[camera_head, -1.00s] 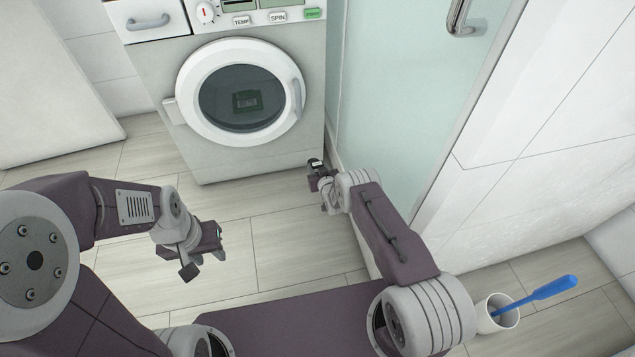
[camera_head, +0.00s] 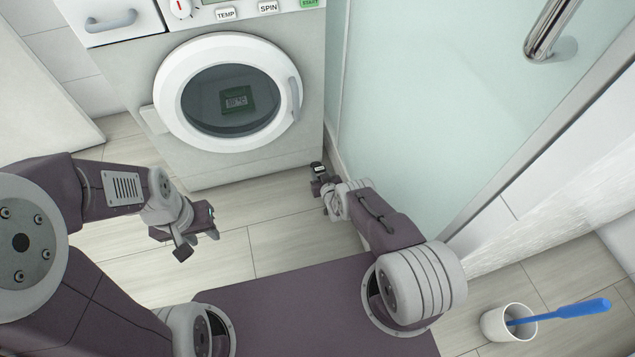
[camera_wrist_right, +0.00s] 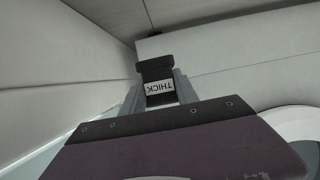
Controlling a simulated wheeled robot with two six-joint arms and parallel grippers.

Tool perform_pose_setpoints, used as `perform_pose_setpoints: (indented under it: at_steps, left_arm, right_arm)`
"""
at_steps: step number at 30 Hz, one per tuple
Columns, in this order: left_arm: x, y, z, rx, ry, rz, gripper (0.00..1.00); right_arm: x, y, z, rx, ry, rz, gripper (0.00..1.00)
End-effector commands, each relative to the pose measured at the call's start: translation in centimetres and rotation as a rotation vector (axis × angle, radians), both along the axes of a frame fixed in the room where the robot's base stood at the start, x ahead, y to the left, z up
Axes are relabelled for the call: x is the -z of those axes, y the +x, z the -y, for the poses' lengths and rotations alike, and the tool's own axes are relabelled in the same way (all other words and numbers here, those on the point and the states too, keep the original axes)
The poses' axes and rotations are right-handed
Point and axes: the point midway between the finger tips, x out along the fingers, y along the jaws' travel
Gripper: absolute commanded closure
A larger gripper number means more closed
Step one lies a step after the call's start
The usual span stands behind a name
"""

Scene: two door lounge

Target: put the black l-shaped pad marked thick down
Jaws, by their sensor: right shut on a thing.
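The black L-shaped pad (camera_wrist_right: 155,70) carries a white label reading THICK, upside down in the right wrist view. It sits between the fingers of my right gripper (camera_wrist_right: 154,92), which is shut on it. In the head view the pad (camera_head: 317,167) is a small dark shape with a white label at the tip of my right gripper (camera_head: 322,182). That gripper is low, in front of the washing machine's lower right corner, beside the glass door. My left gripper (camera_head: 197,236) has its fingers apart and empty over the floor on the left.
The washing machine (camera_head: 170,166) has a closed round door (camera_head: 172,110) with a green item (camera_head: 237,100) behind its glass. The frosted glass door (camera_head: 420,110) stands right of my right arm. A white cup (camera_head: 494,325) holds a blue-handled brush (camera_head: 572,309). Floor (camera_head: 275,232) between the grippers is clear.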

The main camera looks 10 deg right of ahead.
Motion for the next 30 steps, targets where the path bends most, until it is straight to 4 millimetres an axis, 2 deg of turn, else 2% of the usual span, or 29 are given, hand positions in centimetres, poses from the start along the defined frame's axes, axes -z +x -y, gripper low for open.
perform_pose_setpoints:
  at_steps: [1, 4, 6, 11, 17, 24, 29, 30]
  left_arm:
    - [2.3, 0.0, 0.0, 0.000, 0.000, -0.001, 0.64]
    - [4.7, 0.0, 0.0, 0.000, 0.000, -0.001, 0.64]
    - [5.5, 0.0, 0.0, 0.000, 0.000, -0.001, 0.64]
    - [5.5, 0.0, 0.0, 0.000, 0.000, 0.000, 0.64]
    - [9.3, 0.0, 0.0, 0.000, 0.000, -0.001, 0.64]
    - [8.8, 0.0, 0.0, 0.000, 0.000, 0.000, 0.64]
    - [9.4, 0.0, 0.0, 0.000, 0.000, 0.000, 0.64]
    - [9.2, 0.0, 0.0, 0.000, 0.000, 0.000, 0.64]
  right_arm:
    - [2.3, 0.0, 0.0, 0.000, 0.000, -0.001, 1.00]
    - [4.7, 0.0, 0.0, 0.000, 0.000, 0.000, 1.00]
    - [5.4, 0.0, 0.0, 0.000, 0.000, 0.001, 1.00]
    - [5.5, 0.0, 0.0, 0.000, 0.000, 0.000, 1.00]
    - [9.1, 0.0, 0.0, 0.000, 0.000, -0.001, 1.00]
    - [8.6, 0.0, 0.0, 0.000, 0.000, 0.000, 1.00]
    - [9.2, 0.0, 0.0, 0.000, 0.000, 0.000, 1.00]
    - [9.0, 0.0, 0.0, 0.000, 0.000, -0.001, 0.56]
